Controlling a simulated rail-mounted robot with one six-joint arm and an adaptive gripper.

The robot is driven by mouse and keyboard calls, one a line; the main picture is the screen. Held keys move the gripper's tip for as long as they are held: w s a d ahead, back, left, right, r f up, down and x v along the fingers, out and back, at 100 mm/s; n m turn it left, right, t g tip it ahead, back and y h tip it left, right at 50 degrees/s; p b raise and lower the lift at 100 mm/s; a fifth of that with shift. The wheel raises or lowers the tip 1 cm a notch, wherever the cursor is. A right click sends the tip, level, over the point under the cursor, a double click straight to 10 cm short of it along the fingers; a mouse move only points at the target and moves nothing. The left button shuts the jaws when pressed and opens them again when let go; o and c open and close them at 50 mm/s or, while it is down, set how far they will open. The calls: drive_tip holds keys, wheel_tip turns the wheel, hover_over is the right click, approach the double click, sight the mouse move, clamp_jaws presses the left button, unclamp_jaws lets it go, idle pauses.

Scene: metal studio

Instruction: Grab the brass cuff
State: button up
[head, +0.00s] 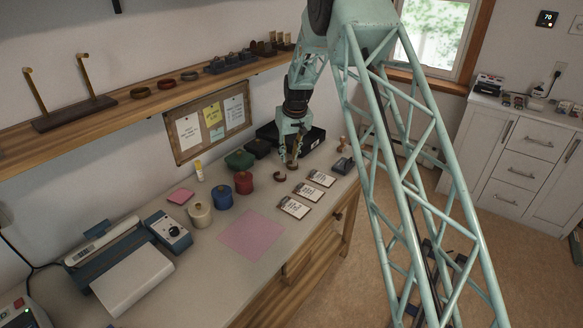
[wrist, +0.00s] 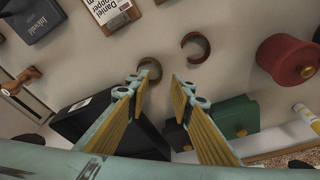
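Two small C-shaped cuffs lie on the workbench below my gripper. Which one is the brass cuff I cannot tell by colour. My gripper (wrist: 161,82) points down with its yellow-padded fingers apart and nothing between them. In the head view it hangs low over the bench (head: 293,152).
Several white cards (head: 294,208) lie at the front edge. More cuffs (head: 166,83) rest on the wall shelf (head: 130,107). A pink sheet (head: 250,236) lies flat on the bench.

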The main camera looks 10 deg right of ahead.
sight(287, 167)
drive_tip(key=shift+b+x, duration=0.8)
drive_tip(key=shift+x, duration=1.8)
clamp_jaws()
